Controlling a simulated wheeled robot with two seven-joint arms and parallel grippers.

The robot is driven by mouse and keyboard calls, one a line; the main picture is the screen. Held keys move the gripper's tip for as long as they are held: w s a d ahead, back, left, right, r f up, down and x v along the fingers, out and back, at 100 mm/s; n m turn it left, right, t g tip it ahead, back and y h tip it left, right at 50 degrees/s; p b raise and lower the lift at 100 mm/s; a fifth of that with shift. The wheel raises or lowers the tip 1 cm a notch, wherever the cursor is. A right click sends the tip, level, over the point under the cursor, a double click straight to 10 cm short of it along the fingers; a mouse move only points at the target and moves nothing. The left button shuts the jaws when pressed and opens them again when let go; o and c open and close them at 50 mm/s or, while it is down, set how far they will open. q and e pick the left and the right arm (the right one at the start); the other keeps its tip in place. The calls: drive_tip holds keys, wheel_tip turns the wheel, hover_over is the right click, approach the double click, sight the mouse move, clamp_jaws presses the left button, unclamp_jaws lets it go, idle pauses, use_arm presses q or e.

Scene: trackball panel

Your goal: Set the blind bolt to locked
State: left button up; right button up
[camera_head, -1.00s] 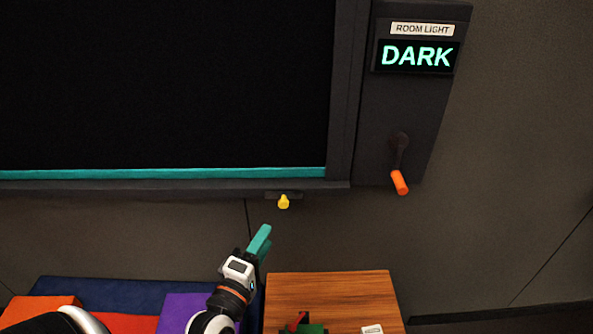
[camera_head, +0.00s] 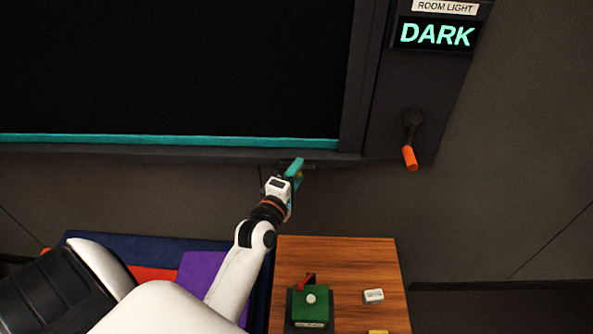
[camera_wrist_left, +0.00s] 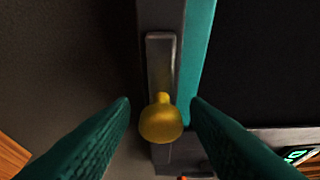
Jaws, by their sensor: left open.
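The blind bolt is a yellow knob on a dark slotted plate under the window frame. In the left wrist view the knob (camera_wrist_left: 161,120) sits between the two teal fingers of my left gripper (camera_wrist_left: 160,108), with a gap on each side. The plate (camera_wrist_left: 160,60) runs along the frame beside the teal strip. In the head view my left gripper (camera_head: 296,170) is at the plate and hides most of the knob. It is open. My right gripper is not in view.
A black blind with a teal bottom strip (camera_head: 170,139) covers the window. A panel at right has a display reading DARK (camera_head: 437,35) and an orange-handled crank (camera_head: 410,158). Below stands a wooden table (camera_head: 340,255) with a green box (camera_head: 310,307) and a white block (camera_head: 373,296).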

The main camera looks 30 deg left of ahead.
sight(282, 166)
use_arm(q)
drive_tip(key=shift+w, duration=0.25)
clamp_jaws()
drive_tip(key=shift+s+a, duration=0.6)
drive_tip(key=shift+a, duration=0.35)
drive_tip(key=shift+s+a, duration=0.6)
drive_tip(key=shift+a, duration=0.35)
drive_tip(key=shift+c, duration=1.6)
unclamp_jaws()
drive_tip(key=o, duration=0.3)
drive_tip(key=shift+a, duration=0.1)
